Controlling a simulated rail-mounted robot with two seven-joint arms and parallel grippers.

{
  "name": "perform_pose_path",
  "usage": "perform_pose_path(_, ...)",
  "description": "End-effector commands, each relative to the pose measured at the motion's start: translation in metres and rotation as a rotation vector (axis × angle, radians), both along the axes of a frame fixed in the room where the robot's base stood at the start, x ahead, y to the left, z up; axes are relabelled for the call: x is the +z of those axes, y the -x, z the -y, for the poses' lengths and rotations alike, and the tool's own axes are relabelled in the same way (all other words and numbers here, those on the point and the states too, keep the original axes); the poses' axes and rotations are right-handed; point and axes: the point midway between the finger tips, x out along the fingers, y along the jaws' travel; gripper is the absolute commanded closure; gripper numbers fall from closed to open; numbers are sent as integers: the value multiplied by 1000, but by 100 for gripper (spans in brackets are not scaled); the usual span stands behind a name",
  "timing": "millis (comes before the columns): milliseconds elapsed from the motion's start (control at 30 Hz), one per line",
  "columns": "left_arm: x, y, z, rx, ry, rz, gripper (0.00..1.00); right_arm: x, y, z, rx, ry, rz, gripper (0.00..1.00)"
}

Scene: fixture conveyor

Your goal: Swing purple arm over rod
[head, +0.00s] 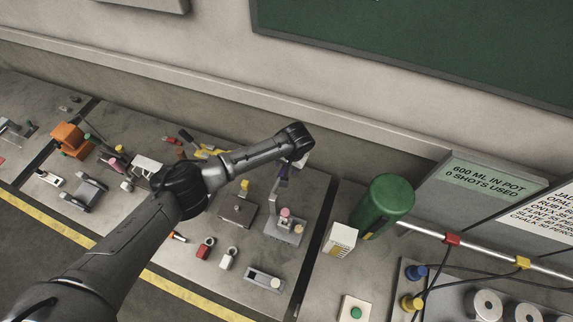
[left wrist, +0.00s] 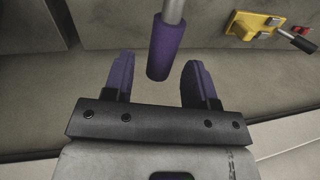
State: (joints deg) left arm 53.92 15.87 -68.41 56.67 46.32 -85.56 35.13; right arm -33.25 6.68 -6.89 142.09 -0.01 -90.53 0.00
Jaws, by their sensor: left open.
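The purple arm (head: 281,184) stands up from a grey fixture (head: 284,233) right of the middle in the head view. A pink-topped post (head: 285,212) stands on the same fixture; I cannot tell whether it is the rod. My left gripper (head: 287,170) is at the upper end of the purple arm, its fingers small and partly hidden by my wrist. In the left wrist view the gripper (left wrist: 158,62) is open, with the purple handle (left wrist: 163,50) between its two fingers and a gap on both sides. My right gripper is not in view.
A green cylinder (head: 383,205) and a white box (head: 341,239) stand to the right. A grey slotted block (head: 264,279) lies in front. The wall is close behind.

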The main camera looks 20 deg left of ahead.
Motion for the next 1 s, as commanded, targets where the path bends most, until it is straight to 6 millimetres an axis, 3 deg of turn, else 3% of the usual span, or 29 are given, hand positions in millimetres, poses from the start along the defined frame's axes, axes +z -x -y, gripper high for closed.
perform_pose_path(200, -11, 0, -2, 0, -1, 0, 48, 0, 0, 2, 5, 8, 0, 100)
perform_pose_path(500, -12, 0, -2, -1, -1, 0, 48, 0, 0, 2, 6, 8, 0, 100)
perform_pose_path(1000, -11, 0, -2, 0, -1, 0, 95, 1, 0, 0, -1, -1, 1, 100)
